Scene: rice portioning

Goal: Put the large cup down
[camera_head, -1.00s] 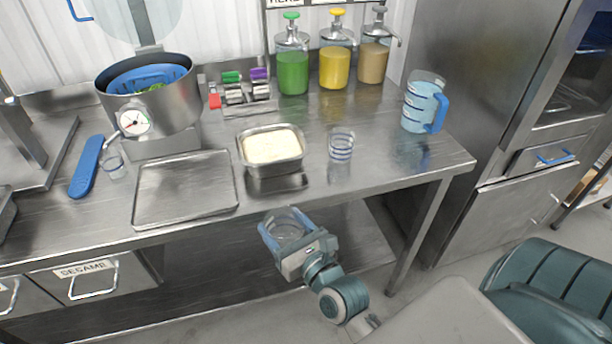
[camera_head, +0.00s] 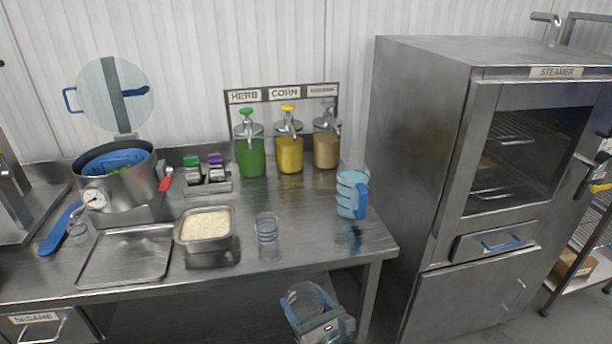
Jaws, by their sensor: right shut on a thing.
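My right gripper (camera_head: 318,318) is low in the head view, in front of the table's front edge. It is shut on a clear cup (camera_head: 306,298), which it holds upright or nearly so, apart from the table. The lower part of this cup is hidden by the gripper. The steel table (camera_head: 330,238) has some bare room at its right part. A clear cup with blue bands (camera_head: 267,229) stands on it, right of the rice pan. My left gripper is not in view.
A steel pan of rice (camera_head: 207,226), an empty tray (camera_head: 125,262) and a blue-handled pitcher (camera_head: 351,192) stand on the table. A smaller cup (camera_head: 79,228) is at the left. Sauce pumps stand at the back. A steamer (camera_head: 420,150) stands to the right.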

